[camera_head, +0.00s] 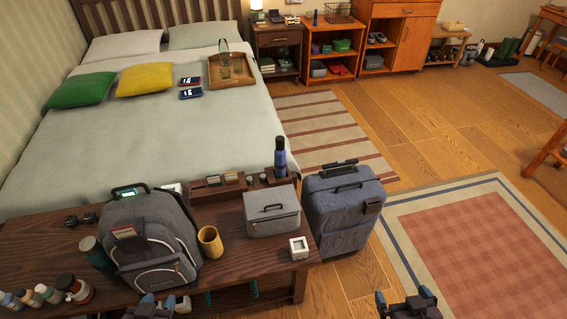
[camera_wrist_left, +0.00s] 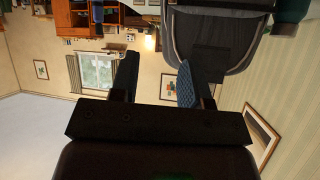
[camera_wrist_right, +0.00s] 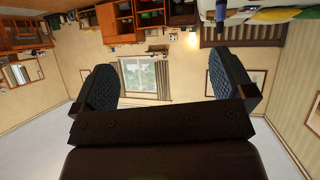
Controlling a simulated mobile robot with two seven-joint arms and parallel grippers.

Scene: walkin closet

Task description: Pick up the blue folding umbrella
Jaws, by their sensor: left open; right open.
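A blue folding umbrella (camera_head: 280,160), as best I can tell, stands upright with a dark top in the dark wooden organizer at the back right of the bench (camera_head: 60,245). A blue upright thing at the top of the right wrist view (camera_wrist_right: 221,12) looks like it. My left gripper (camera_head: 158,302) is open and empty at the bench's front edge, in front of the grey backpack (camera_head: 150,235); its fingers show in the left wrist view (camera_wrist_left: 158,78). My right gripper (camera_head: 408,303) is open and empty over the floor, right of the bench; its fingers are wide apart in the right wrist view (camera_wrist_right: 163,82).
A grey zip case (camera_head: 271,215), bamboo cup (camera_head: 210,242) and small white box (camera_head: 299,248) stand on the bench before the organizer. A blue-grey suitcase (camera_head: 345,210) stands at its right end. The bed (camera_head: 190,125) is behind. The rug (camera_head: 490,250) is clear.

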